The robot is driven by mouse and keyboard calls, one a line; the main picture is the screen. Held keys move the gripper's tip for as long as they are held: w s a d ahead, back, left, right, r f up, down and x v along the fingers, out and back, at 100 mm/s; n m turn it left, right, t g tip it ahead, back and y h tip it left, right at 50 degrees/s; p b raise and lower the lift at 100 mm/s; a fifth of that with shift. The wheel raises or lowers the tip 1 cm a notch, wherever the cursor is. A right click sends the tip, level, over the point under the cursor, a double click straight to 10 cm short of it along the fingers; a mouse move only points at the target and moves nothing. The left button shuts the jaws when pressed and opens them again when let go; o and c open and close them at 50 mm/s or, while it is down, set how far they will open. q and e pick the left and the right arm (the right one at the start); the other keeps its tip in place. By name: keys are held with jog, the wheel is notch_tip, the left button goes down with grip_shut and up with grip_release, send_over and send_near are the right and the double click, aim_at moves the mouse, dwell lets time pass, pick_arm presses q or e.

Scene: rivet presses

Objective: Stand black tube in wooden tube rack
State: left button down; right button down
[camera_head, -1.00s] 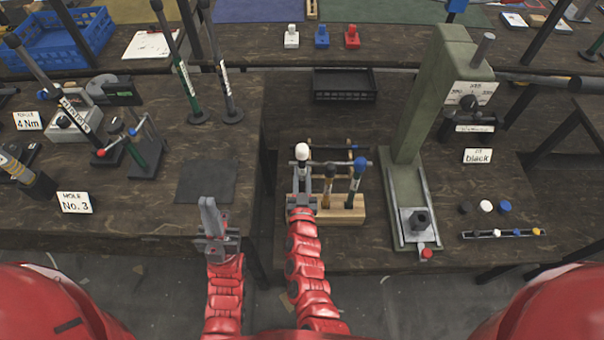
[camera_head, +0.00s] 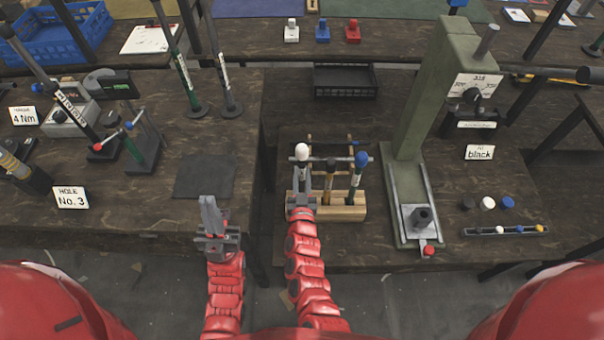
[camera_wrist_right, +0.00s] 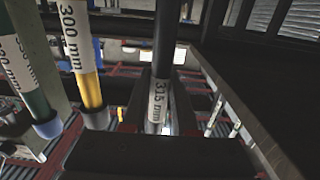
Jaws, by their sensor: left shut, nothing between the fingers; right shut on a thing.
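The wooden tube rack (camera_head: 345,212) is a pale block at the front of the right table. A tube with a dark top (camera_head: 330,166) and a blue-topped tube (camera_head: 360,160) stand at it. My right gripper (camera_head: 301,190) is at the rack's left end, beneath a white knob (camera_head: 302,152). In the right wrist view it is shut on a dark tube labelled 315 mm (camera_wrist_right: 158,100), the black tube. My gripper hides its seating, so I cannot tell whether it is in the rack. My left gripper (camera_head: 209,212) is shut and empty, left of the rack.
A green press (camera_head: 408,165) stands right of the rack. A small bar with coloured pieces (camera_head: 505,231) lies further right. A dark mat (camera_head: 204,176) lies left of the gap between the tables. A yellow-banded 300 mm tube (camera_wrist_right: 82,55) shows beside the held tube.

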aim_at(302, 186)
jog(key=shift+f+b, duration=1.65)
jog(key=shift+f, duration=0.65)
jog(key=c, duration=0.6)
grip_release()
jog(key=s+p, duration=0.4)
jog(key=s, duration=1.3)
jog(key=shift+s, duration=0.2)
